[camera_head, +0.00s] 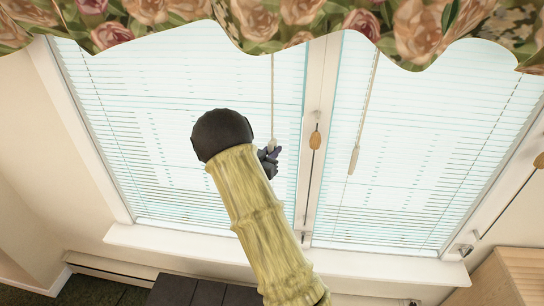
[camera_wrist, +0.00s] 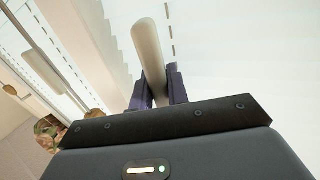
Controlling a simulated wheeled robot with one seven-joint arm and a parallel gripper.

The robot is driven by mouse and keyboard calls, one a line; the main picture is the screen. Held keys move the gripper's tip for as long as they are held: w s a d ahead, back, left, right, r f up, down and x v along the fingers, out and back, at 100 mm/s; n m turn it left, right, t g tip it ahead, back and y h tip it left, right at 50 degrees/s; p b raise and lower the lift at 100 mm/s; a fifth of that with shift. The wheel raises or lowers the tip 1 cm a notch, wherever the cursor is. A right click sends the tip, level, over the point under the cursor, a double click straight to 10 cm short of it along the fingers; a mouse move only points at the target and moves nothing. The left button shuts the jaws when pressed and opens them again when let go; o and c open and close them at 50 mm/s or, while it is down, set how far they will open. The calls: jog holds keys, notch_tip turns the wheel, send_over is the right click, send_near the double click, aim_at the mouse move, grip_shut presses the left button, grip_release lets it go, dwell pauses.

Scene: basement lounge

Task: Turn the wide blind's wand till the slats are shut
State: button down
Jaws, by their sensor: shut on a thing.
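Two white blinds hang side by side, a left blind (camera_head: 140,130) and a right blind (camera_head: 430,140). My gripper (camera_head: 270,158) is at the wand's lower end, partly hidden by my arm. In the wrist view my gripper (camera_wrist: 158,88) has its dark fingers on both sides of the wand, shut on it.
The right blind's wand (camera_head: 362,120) hangs free. A floral valance (camera_head: 300,25) crosses the top. A white sill (camera_head: 190,243) runs below, and a wooden cabinet (camera_head: 520,270) stands at lower right.

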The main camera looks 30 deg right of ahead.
jog(key=shift+n+t+y+b, duration=0.3)
jog(key=shift+n+t, duration=0.1)
jog(key=shift+t, duration=0.1)
jog(key=c, duration=1.6)
grip_release()
jog(key=shift+w, duration=0.15)
jog(key=shift+c, duration=0.2)
